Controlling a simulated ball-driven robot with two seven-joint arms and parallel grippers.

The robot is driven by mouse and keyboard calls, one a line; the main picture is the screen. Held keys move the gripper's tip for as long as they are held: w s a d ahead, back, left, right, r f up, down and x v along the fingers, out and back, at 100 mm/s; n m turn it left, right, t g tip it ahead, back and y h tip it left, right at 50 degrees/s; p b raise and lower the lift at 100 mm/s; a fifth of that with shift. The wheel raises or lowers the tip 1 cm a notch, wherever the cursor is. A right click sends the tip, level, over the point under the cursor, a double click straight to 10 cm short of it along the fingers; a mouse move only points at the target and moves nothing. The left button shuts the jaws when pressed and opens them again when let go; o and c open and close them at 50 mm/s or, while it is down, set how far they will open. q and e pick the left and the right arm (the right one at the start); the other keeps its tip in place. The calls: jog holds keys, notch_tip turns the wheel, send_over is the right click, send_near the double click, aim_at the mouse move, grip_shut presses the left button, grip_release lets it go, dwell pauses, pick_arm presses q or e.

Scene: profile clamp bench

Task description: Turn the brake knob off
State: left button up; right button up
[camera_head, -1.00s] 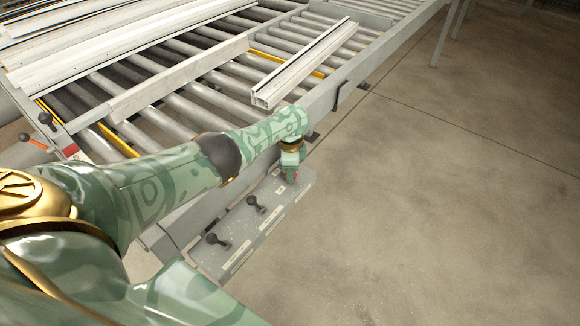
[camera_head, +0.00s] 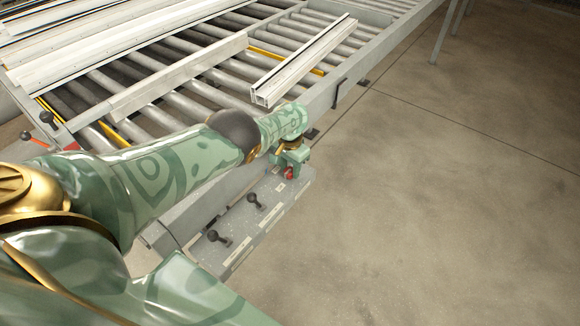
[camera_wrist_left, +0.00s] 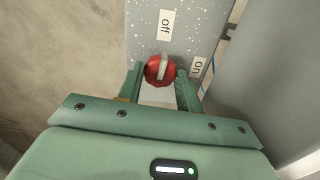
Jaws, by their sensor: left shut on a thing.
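The brake knob is red with a pale pointer bar and sits on a grey speckled panel. In the left wrist view the knob (camera_wrist_left: 152,73) is between the two green fingers of my left gripper (camera_wrist_left: 160,77), which is shut on it. The bar points nearly straight up toward the "off" label (camera_wrist_left: 166,24). The "on" label (camera_wrist_left: 198,67) is to the right of the knob. In the head view the red knob (camera_head: 289,174) shows just under my left gripper (camera_head: 290,165), at the far end of the panel (camera_head: 245,222). My right gripper is out of view.
Two dark levers (camera_head: 254,201) (camera_head: 217,238) stand on the same panel, nearer me. The concrete floor (camera_head: 430,200) at right is clear.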

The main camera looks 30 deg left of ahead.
aim_at(290, 170)
pick_arm(q)
jog(key=shift+n, duration=0.7)
jog(key=o, duration=1)
notch_tip(290, 170, up, 16)
jog(key=p, duration=1.5)
jog(key=shift+r, duration=0.15)
